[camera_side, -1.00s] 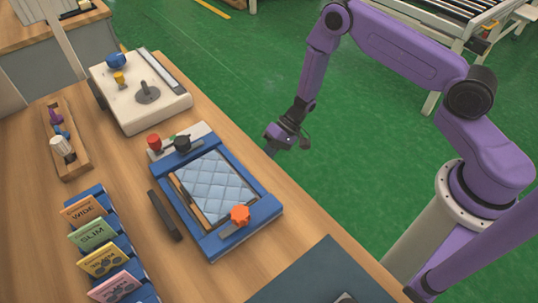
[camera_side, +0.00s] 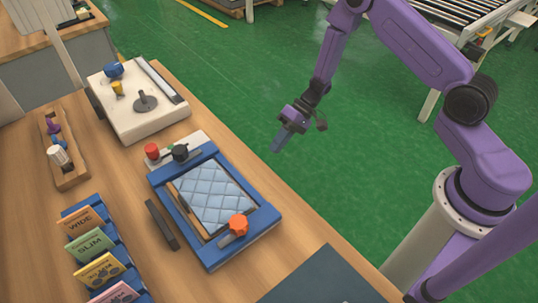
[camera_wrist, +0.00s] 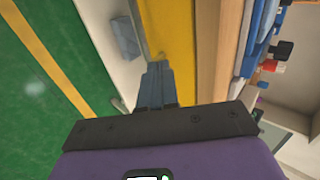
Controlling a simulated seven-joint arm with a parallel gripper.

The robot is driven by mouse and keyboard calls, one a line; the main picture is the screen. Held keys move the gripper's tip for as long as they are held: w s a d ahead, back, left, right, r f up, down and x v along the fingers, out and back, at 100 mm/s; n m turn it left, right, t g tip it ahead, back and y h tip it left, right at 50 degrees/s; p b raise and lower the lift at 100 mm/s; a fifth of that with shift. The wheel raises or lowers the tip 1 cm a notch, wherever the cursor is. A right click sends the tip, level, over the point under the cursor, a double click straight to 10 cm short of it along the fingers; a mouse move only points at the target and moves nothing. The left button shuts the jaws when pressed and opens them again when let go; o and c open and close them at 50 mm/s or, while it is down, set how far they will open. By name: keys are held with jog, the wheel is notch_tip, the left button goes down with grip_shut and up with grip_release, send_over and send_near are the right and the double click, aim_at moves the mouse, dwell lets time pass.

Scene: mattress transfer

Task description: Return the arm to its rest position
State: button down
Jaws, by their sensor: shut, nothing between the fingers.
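My purple arm holds my gripper (camera_side: 281,143) in the air past the table's right edge, over the green floor. Its fingers are together with nothing between them. In the wrist view the shut fingers (camera_wrist: 156,82) show at the middle, in front of the dark gripper body. The quilted light-blue mattress (camera_side: 213,193) lies inside the blue frame (camera_side: 255,227) on the table, apart from my gripper. An orange knob (camera_side: 238,225) sits at the frame's near side.
The wooden table (camera_side: 190,268) carries a white machine (camera_side: 140,108), a rack of labelled cards (camera_side: 92,245), a wooden tray (camera_side: 70,178) and a dark mat (camera_side: 315,278). A conveyor (camera_side: 465,22) stands at the back right. Green floor around my gripper is clear.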

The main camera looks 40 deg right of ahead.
jog(key=s+a+r+n+g+h, duration=0.2)
jog(key=s+r+n, duration=0.2)
jog(key=s+r, duration=0.4)
jog(key=s+a+r+n+g+h, duration=0.2)
jog(key=s+r+n+g, duration=0.1)
jog(key=s+r, duration=0.45)
jog(key=s+d+r+n+t+h, duration=0.2)
jog(key=s+d+r, duration=0.2)
jog(key=s, duration=0.3)
jog(key=s+d+r+n+t+h, duration=0.3)
jog(key=s+d+r, duration=0.1)
jog(key=s+d, duration=0.2)
jog(key=shift+s+n, duration=0.3)
jog(key=shift+s, duration=0.15)
